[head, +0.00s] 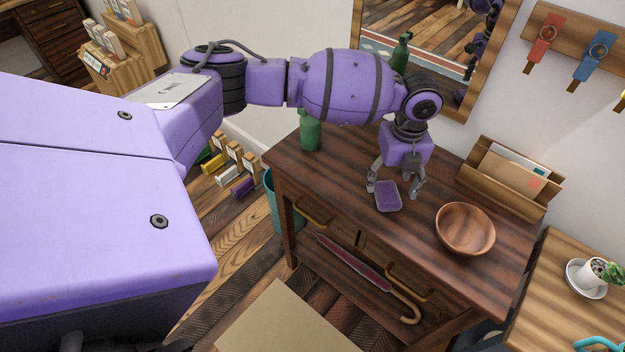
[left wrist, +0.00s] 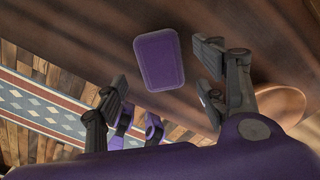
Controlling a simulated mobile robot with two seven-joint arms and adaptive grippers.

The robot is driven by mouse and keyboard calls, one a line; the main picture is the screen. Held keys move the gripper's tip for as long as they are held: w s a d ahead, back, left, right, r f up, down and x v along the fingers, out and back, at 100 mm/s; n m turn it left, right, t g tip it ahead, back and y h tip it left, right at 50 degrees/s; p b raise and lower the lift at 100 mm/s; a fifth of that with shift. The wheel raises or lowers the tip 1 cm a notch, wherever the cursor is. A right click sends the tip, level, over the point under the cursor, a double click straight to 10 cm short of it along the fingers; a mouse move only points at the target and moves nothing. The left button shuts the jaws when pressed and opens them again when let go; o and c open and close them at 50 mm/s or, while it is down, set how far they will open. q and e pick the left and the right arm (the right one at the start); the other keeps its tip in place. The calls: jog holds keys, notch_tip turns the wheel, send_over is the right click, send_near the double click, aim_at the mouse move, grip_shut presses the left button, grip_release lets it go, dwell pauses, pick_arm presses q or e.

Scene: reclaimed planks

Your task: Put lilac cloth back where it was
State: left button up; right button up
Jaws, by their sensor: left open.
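The lilac cloth (head: 388,196) is a small, flat, rounded rectangle of purple on the dark wooden side table (head: 330,170), left of the wooden bowl. It also shows in the left wrist view (left wrist: 159,60), just beyond and between my fingers. My left gripper (head: 394,190) points down over the table top with its fingers spread on either side of the cloth. In the left wrist view the open gripper (left wrist: 163,70) shows a gap between each finger and the cloth. My right gripper is not in view.
A wooden bowl (head: 465,229) stands close to the right of my left gripper. A green bottle (head: 311,132) is at the table's left, and a letter holder (head: 510,178) with envelopes is at the back right. A framed mirror (head: 430,45) rises behind the table.

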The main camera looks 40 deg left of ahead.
aim_at(389, 192)
pick_arm(q)
notch_tip(389, 192, up, 10)
jog(key=shift+f, duration=0.2)
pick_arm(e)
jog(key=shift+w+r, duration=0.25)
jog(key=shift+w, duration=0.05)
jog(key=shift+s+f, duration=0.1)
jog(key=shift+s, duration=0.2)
pick_arm(q)
jog(key=shift+f, duration=0.1)
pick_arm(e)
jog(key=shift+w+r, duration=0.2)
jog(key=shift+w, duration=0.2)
